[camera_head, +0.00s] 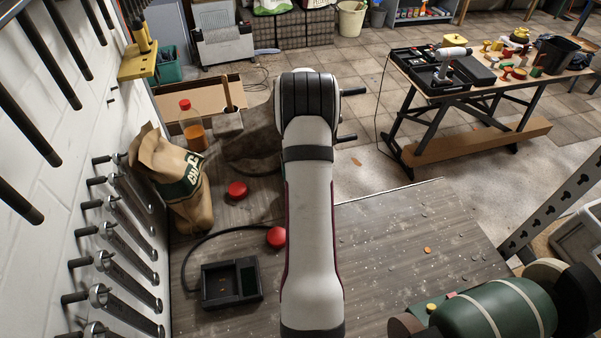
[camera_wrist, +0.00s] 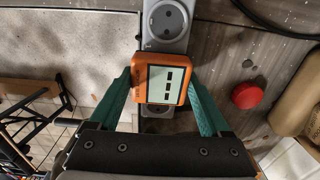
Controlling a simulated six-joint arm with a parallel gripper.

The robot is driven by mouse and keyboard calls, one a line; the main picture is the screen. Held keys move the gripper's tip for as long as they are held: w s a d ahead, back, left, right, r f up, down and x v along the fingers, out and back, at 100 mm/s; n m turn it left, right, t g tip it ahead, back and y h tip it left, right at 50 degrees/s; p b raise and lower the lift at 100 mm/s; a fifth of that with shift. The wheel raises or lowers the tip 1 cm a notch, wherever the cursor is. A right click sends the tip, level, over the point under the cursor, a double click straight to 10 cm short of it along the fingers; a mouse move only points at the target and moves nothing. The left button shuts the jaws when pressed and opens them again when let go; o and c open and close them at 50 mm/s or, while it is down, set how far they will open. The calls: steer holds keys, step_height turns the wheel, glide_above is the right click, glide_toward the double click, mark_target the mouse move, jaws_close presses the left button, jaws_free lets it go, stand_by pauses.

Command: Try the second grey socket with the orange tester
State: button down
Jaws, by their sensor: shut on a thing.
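In the wrist view my gripper (camera_wrist: 159,78) has its green fingers closed on both sides of the orange tester (camera_wrist: 151,92). The tester's pale display shows dark bars. Behind it runs a grey socket strip (camera_wrist: 149,43). One round grey socket (camera_wrist: 167,18) is clear of the tester, at the top of the picture. Another grey socket (camera_wrist: 156,126) shows below the tester, partly covered. The tester overlaps the strip between these two; I cannot tell whether it touches the strip. In the head view my arm hides the gripper, tester and strip.
On the workbench (camera_head: 420,235) are two red round pieces, one by the paper bag (camera_head: 182,180) and one near my arm (camera_head: 276,237). A black tray (camera_head: 232,285) with a cable lies at the front left. An orange bottle (camera_head: 192,130) stands behind the bag. A green grinder (camera_head: 492,310) occupies the right front.

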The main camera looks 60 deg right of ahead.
steer(key=shift+f, duration=0.1)
jaws_free()
step_height(320, 180, up, 16)
stand_by(0.3)
steer(key=shift+f, duration=0.1)
